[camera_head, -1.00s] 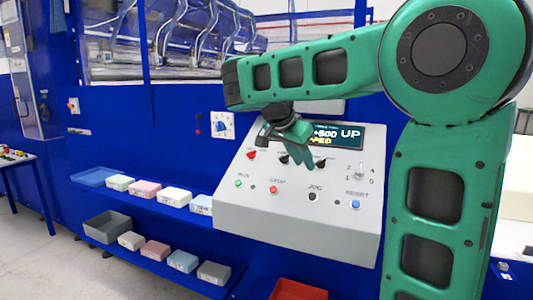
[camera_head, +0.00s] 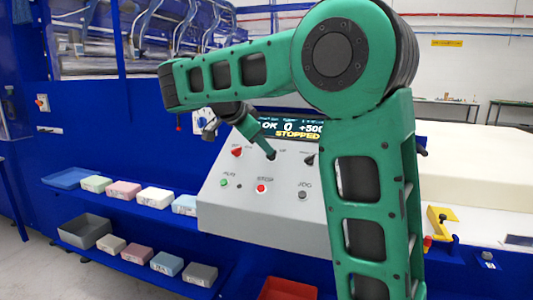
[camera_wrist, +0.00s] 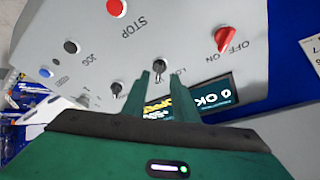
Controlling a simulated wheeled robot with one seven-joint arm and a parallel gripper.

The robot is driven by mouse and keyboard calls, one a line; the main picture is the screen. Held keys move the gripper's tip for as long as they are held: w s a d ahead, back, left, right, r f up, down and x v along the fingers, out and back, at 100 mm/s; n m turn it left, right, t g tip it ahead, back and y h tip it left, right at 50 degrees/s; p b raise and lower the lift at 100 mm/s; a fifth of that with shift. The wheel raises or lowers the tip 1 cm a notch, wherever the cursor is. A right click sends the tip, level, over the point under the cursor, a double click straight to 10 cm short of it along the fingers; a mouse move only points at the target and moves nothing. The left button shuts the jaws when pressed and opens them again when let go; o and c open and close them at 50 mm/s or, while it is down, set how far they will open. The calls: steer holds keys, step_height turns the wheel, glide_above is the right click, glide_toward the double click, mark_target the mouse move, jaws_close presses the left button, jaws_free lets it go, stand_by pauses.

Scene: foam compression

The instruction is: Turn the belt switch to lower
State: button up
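The grey control console (camera_head: 250,222) stands at the middle in the head view. A black rotary switch (camera_wrist: 159,67), with a label starting "LO" beside it, lies just beyond my fingertips in the wrist view. In the head view it is at the tip of my gripper (camera_head: 266,146), partly covered. My gripper (camera_wrist: 162,79) has its two green fingers apart, with the knob showing in the gap. I cannot tell whether they touch it. The display (camera_wrist: 190,100) is partly hidden by a finger; in the head view it reads "OK 0 +500" and "STOPPED".
A red OFF/ON switch (camera_wrist: 224,38) and another black switch (camera_wrist: 117,88) flank the knob. A red STOP button (camera_wrist: 117,7) and a black JOG button (camera_wrist: 72,47) are on the same panel. Foam blocks line the shelves at left; a red bin (camera_head: 287,289) stands below.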

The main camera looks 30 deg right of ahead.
steer(key=shift+x, duration=2.15)
jaws_close()
